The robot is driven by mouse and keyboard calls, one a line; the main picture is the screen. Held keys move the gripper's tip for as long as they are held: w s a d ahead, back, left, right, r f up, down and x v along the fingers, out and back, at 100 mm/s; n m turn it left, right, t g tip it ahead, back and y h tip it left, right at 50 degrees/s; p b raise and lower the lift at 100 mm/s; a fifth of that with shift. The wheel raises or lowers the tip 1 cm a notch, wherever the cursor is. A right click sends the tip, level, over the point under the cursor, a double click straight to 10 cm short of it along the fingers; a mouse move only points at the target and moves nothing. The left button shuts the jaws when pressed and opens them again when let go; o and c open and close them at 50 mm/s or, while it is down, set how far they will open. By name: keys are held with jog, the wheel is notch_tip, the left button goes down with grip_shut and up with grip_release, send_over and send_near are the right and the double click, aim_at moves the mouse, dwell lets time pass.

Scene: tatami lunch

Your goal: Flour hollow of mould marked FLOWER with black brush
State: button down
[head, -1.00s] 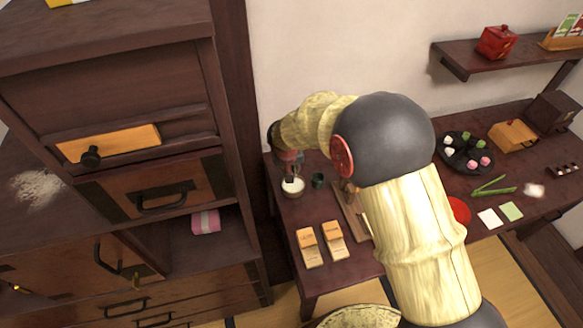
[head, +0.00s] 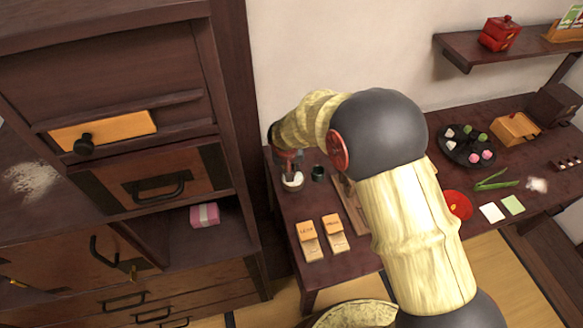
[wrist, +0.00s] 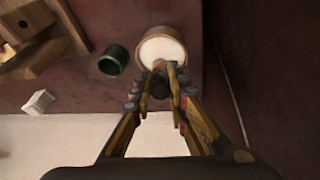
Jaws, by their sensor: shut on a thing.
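My gripper (wrist: 166,76) is shut on a dark thing (wrist: 160,90), apparently the black brush, mostly hidden between the fingers. Its tips are over the near rim of a round bowl of white flour (wrist: 163,47) in the wrist view. Whether the brush touches the flour cannot be told. In the head view my gripper (head: 290,160) is over the same bowl (head: 292,184) at the table's left end. Two wooden moulds (head: 308,240) (head: 335,232) lie side by side near the front edge. Their lettering is too small to read surely, so I cannot tell which is FLOWER.
A small dark green cup (wrist: 112,60) stands close beside the bowl. A wooden board (head: 350,207) lies partly behind my arm. A black plate of sweets (head: 455,153) and a red dish (head: 459,204) are further right. The drawer cabinet (head: 235,200) stands close on the left.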

jog(key=shift+s+f+b, duration=0.1)
jog(key=shift+f+b, duration=0.6)
jog(key=shift+b, duration=0.05)
dwell(2.1)
jog(key=shift+r+p, duration=1.95)
jog(key=shift+r, duration=1.65)
